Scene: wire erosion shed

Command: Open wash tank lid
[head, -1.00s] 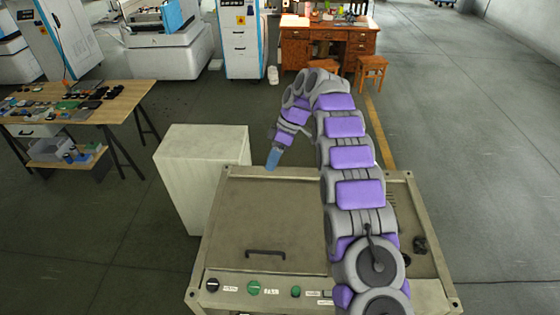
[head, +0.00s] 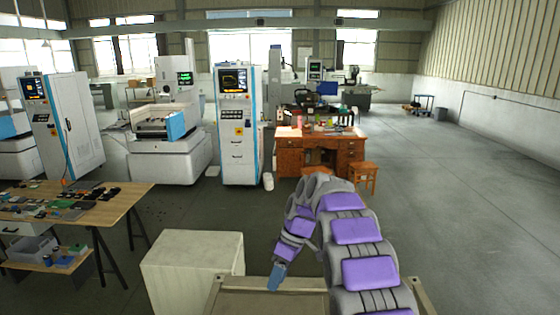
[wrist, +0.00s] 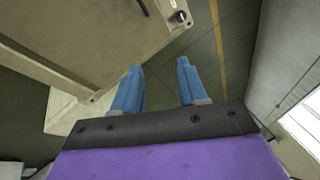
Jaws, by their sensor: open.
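The wash tank's beige lid (head: 250,302) shows only by its far part at the bottom of the head view; its front is out of frame. The wrist view shows the lid (wrist: 95,35) flat and closed at upper left, with part of its black handle (wrist: 143,6) at the top edge. My gripper (head: 275,281) appears over the tank's far edge in the head view. In the wrist view my gripper (wrist: 160,76) has its two blue fingers apart with nothing between them, beside the tank and away from the handle.
A pale box (head: 192,272) stands left of the tank. A workbench (head: 125,205) with small parts is farther left. A wooden desk (head: 320,150) with stools, a control cabinet (head: 238,130) and machines stand beyond. Open floor (head: 470,190) lies to the right.

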